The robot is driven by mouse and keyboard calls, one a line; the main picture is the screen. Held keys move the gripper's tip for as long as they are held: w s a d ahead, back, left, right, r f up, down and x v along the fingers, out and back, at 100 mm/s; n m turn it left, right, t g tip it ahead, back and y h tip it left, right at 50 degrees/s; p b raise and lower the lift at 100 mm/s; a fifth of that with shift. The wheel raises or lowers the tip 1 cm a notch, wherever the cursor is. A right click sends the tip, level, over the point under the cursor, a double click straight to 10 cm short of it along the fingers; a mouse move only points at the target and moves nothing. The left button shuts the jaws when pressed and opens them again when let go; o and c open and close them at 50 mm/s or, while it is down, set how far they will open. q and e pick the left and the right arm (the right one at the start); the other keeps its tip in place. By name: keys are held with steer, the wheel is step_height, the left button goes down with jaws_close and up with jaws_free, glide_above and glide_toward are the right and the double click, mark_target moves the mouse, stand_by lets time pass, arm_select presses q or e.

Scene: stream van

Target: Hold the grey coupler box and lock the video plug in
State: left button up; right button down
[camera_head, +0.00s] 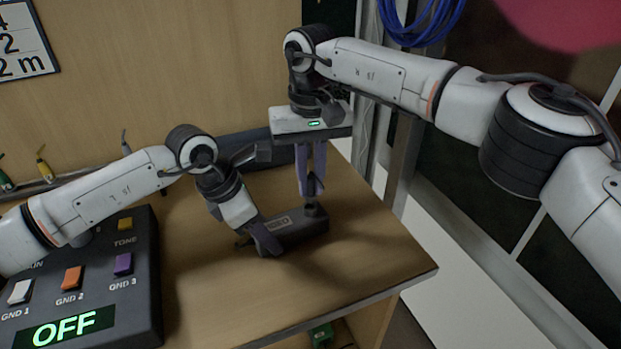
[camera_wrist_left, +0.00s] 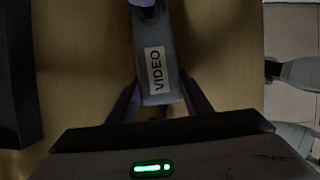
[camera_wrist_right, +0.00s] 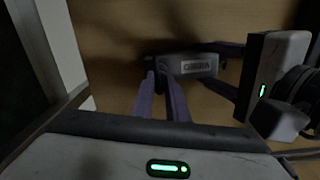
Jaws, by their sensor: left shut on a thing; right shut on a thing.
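The grey coupler box (camera_head: 300,234) lies on the wooden table, its VIDEO label facing up. It also shows in the left wrist view (camera_wrist_left: 157,40) and the right wrist view (camera_wrist_right: 187,65). My left gripper (camera_head: 262,243) is shut across the box's near-left end, one finger on each side. My right gripper (camera_head: 314,192) points straight down over the box's far-right end. It is shut on a dark plug (camera_head: 315,209), mostly hidden between the fingers. The plug stands upright at the top of the box; I cannot tell whether it is locked.
A dark control panel (camera_head: 146,300) with coloured buttons and an OFF display stands at the left. Coloured plugs (camera_head: 45,168) line the back wall. A blue cable coil (camera_head: 420,25) hangs at upper right. The table front is clear up to its right edge (camera_head: 420,277).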

steer(key=shift+f, duration=1.3)
steer(key=n, duration=0.3)
stand_by(0.3)
steer(key=c, duration=1.7)
jaws_free()
steer(key=shift+o, duration=0.2)
steer(key=shift+r, duration=0.1)
step_height(320, 180, up, 12)
steer(key=shift+d+f, duration=0.1)
